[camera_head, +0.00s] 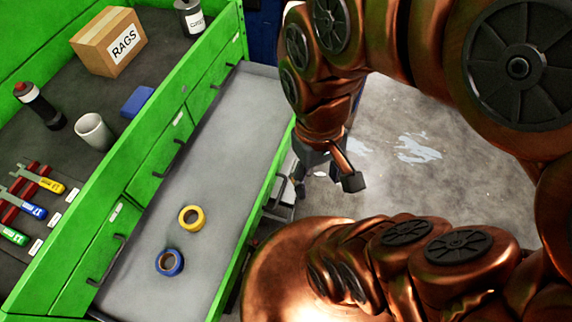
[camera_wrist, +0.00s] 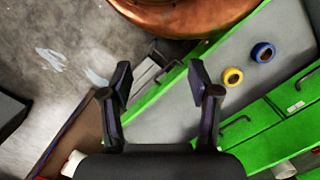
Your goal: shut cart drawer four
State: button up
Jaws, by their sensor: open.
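A green cart (camera_head: 148,168) stands on the left. One wide drawer (camera_head: 245,118) is pulled well out, with a grey floor and green front; it also shows in the wrist view (camera_wrist: 225,112). No number is readable on it. A yellow tape roll (camera_head: 191,218) and a blue tape roll (camera_head: 169,262) lie inside it. My gripper (camera_head: 325,178) is open and empty, outside the drawer, near its front panel. In the wrist view the two fingers (camera_wrist: 160,82) are apart, with the drawer's front edge between and beyond them. A grey handle-like part partly shows there.
The cart top holds a RAGS box (camera_head: 110,42), a white cup (camera_head: 94,132), a dark bottle (camera_head: 40,106), a can (camera_head: 190,17) and several coloured-handled tools. Closed smaller drawers with black handles (camera_head: 160,170) sit above the open one. Concrete floor (camera_head: 430,170) beyond is clear.

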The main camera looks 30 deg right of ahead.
aim_at(230, 166)
jog(key=u, duration=1.55)
jog(key=k, duration=0.7)
jog(key=z, duration=0.05)
